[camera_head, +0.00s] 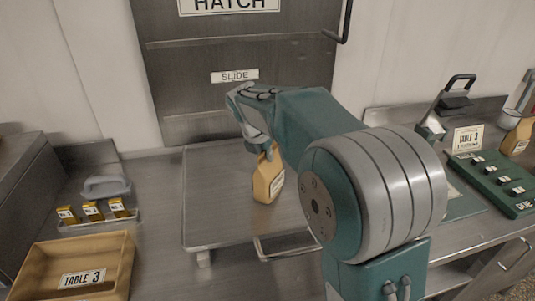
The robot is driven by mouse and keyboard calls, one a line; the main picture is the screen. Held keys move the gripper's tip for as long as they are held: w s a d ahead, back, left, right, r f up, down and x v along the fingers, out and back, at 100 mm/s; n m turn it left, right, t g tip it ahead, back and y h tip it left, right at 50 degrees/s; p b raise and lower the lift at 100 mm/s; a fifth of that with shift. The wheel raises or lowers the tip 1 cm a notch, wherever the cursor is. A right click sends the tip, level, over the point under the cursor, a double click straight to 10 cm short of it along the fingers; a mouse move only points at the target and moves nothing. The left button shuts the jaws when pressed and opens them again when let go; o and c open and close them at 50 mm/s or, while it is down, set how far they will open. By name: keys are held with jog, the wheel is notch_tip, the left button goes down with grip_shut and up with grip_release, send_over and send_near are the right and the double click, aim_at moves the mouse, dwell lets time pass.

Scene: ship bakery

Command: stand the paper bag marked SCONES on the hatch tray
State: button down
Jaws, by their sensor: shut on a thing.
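A tan paper bag (267,181) hangs upright or nearly so below my gripper (263,147), in the middle of the head view. A pale label shows edge-on at its right side, too narrow to read. My gripper is shut on the bag's top; its fingers are small and partly hidden by my arm. The grey metal hatch tray (213,222) lies in front of the hatch, and the bag appears over its right part. I cannot tell whether the bag's base touches the tray.
The closed hatch (190,70) stands behind the tray. A wooden TABLE 3 tray (115,265) and a rack of small yellow boxes (92,212) are at left. A TABLE 2 card (468,139), a green box (500,180) and another tan bag (518,137) are at right. The tray's left half is clear.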

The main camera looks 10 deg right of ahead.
jog(key=shift+a, duration=0.3)
jog(key=c, duration=0.8)
grip_release()
jog(key=shift+d, duration=0.6)
jog(key=shift+a, duration=0.1)
